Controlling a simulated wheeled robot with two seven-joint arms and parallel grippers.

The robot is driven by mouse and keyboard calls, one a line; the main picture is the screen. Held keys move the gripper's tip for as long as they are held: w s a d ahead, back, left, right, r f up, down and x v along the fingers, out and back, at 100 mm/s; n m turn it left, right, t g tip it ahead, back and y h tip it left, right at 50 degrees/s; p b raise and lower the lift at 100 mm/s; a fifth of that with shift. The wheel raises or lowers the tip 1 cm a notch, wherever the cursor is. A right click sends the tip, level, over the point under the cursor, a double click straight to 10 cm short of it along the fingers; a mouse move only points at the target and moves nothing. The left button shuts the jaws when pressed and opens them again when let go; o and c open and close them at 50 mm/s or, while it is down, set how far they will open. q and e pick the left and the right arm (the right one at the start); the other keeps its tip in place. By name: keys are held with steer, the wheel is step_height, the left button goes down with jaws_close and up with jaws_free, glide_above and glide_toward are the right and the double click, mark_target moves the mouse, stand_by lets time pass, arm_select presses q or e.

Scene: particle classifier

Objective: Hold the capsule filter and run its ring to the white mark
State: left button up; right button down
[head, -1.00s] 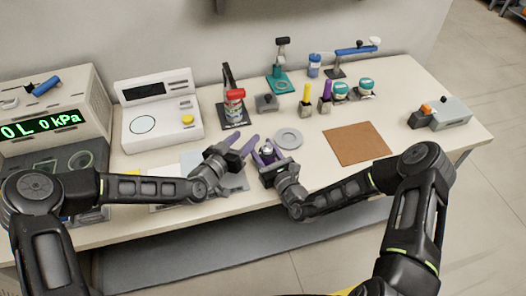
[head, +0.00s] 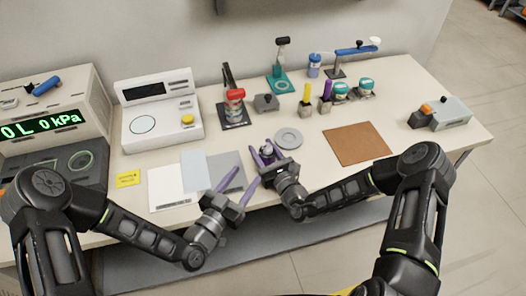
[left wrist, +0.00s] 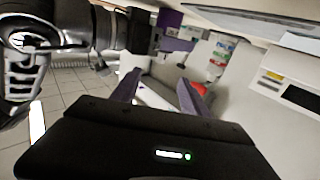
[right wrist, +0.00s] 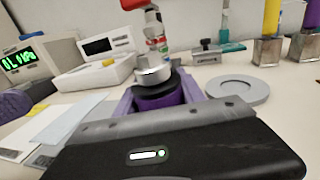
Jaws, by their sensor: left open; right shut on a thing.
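The capsule filter (right wrist: 153,75) stands upright between the purple fingers of my right gripper (right wrist: 162,97) in the right wrist view. It has a silver cap above a dark ring and a dark purple lower body. In the head view the filter (head: 267,151) is small, and my right gripper (head: 268,157) is shut on it at the table's front. My left gripper (head: 240,184) is open and empty, to the left of the filter and nearer the front edge. Its spread fingers also show in the left wrist view (left wrist: 158,95). I cannot make out the white mark.
Flat sheets (head: 172,188) and a yellow note (head: 128,178) lie to the left. A red-topped stand (head: 234,108) and a white instrument (head: 150,130) stand behind. A brown mat (head: 357,144) lies to the right.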

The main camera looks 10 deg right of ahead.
mark_target(265, 149)
arm_select(q)
steer(key=x, duration=1.1)
steer(key=shift+w+d, duration=0.15)
steer(key=shift+c, duration=0.4)
jaws_close()
